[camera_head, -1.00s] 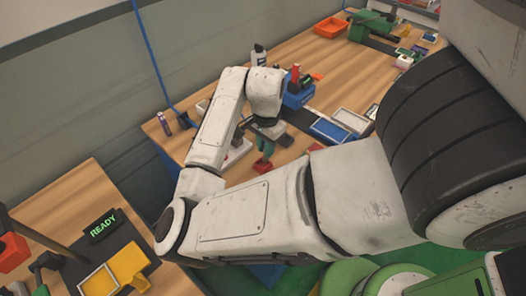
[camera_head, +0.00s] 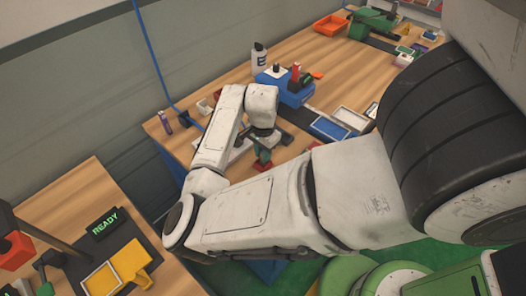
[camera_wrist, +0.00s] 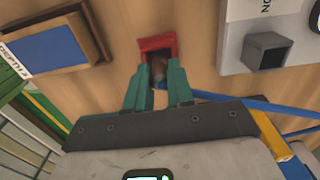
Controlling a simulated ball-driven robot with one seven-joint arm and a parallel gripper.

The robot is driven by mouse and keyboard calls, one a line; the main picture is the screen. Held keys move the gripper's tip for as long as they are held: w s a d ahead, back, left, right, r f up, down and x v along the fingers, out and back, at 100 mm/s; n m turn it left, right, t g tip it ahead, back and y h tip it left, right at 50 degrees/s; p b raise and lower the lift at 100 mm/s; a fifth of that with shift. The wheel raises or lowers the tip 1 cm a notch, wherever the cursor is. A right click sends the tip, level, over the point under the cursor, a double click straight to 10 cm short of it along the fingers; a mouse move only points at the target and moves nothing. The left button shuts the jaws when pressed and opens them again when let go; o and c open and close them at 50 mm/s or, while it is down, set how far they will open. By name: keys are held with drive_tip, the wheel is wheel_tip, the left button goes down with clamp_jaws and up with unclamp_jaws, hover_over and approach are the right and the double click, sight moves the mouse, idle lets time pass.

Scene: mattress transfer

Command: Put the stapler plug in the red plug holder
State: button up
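The red plug holder (camera_wrist: 157,42) is a small square red frame at the top middle of the wrist view, with a blurred brownish opening. The green fingers of my gripper (camera_wrist: 161,78) are just in front of its lower edge, with a narrow gap between them. A blue cord (camera_wrist: 235,100) runs from the right and disappears behind the right finger. I cannot make out the stapler plug; a small, unclear shape shows between the fingers, and I cannot tell if they hold it.
A grey block with a dark square socket (camera_wrist: 267,50) stands right of the holder. A blue-filled wooden tray (camera_wrist: 58,48) is at left.

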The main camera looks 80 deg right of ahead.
drive_tip(key=o, duration=0.4)
drive_tip(key=shift+c, duration=0.2)
drive_tip(key=w+d+r+n+h+b, duration=0.1)
drive_tip(key=d+r+n+h, duration=0.15)
drive_tip(key=r, duration=0.45)
drive_tip(key=d+r+n+h, duration=0.2)
drive_tip(key=r+n, duration=0.2)
drive_tip(key=r, duration=0.3)
drive_tip(key=w+a+f+n+t, duration=0.1)
drive_tip(key=w+a+f+n, duration=0.4)
drive_tip(key=a+n, duration=0.35)
drive_tip(key=s+a+f+n+y, duration=0.1)
drive_tip(key=s+a+f+n, duration=0.1)
drive_tip(key=a, duration=0.5)
drive_tip(key=s+a+f+n+y, duration=0.2)
drive_tip(key=a+f+n, duration=0.2)
drive_tip(key=a, duration=0.3)
drive_tip(key=s+a+f+n+y, duration=0.1)
drive_tip(key=s+a+f+n, duration=0.1)
drive_tip(key=a+f, duration=0.3)
drive_tip(key=shift+s+a+f+n, duration=0.3)
drive_tip(key=shift+s+a+n, duration=0.1)
drive_tip(key=shift+a, duration=0.7)
